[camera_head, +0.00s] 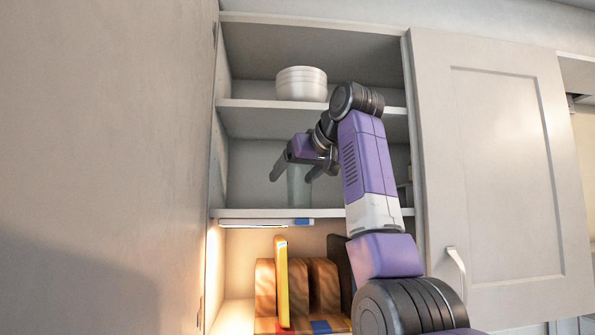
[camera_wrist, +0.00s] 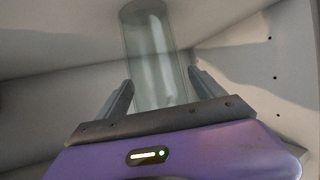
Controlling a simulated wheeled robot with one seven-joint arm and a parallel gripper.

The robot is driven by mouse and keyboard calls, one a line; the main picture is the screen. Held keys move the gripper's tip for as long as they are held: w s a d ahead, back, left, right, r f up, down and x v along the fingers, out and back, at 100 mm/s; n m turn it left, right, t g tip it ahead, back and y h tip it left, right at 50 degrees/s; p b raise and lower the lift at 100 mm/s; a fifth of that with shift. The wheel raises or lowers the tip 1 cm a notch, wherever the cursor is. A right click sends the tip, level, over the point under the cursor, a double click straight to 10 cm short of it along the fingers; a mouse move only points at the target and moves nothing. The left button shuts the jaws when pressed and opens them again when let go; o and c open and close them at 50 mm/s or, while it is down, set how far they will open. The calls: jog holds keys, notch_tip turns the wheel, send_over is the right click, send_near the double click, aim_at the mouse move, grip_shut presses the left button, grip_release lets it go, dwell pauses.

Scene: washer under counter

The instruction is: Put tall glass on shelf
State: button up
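The tall glass (camera_head: 298,187) is a clear, pale greenish cylinder. It stands upright on the lower shelf (camera_head: 262,213) of the open wall cabinet. My gripper (camera_head: 292,176) is inside the cabinet just above that shelf, with its fingers spread apart. In the wrist view the glass (camera_wrist: 153,60) rises in front of my open gripper (camera_wrist: 162,88), between the lines of the two fingers, with a visible space on each side. My arm hides part of the shelf to the right.
A stack of white bowls (camera_head: 302,84) sits on the upper shelf (camera_head: 250,104). The cabinet door (camera_head: 505,170) closes off the right side. Below the shelf are wooden blocks (camera_head: 323,285) and a yellow upright item (camera_head: 281,280). The lower shelf left of the glass is clear.

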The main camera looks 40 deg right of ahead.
jog(key=shift+r, duration=0.25)
jog(key=b+v, duration=0.4)
jog(key=v, duration=0.8)
dwell(0.4)
